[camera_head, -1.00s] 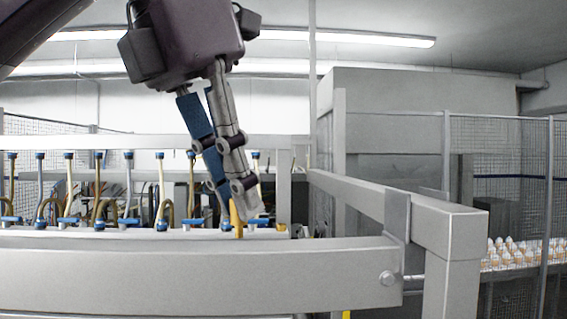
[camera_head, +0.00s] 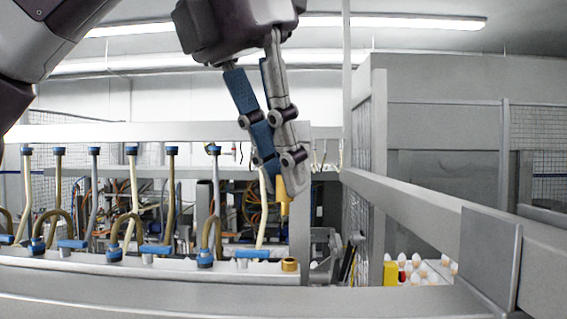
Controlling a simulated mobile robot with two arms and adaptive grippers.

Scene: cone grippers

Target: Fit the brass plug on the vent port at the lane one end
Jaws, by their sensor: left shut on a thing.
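My left gripper (camera_head: 284,180) comes down from the top middle, fingers pointing down and slightly right. It is shut on the brass plug (camera_head: 283,198), a yellow-gold piece with a narrower lower end. Part of the plug is hidden by the fingertips. A short brass ring (camera_head: 290,264), which looks like the vent port, stands at the right end of the white rail (camera_head: 185,270). The plug hangs above this ring, a little to its left in the picture, with a clear gap between them. My right gripper is not in view.
Several hoses with blue fittings (camera_head: 213,151) hang to the left of the gripper, with blue-capped pieces (camera_head: 205,257) along the rail. A grey beam (camera_head: 420,205) runs along the right.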

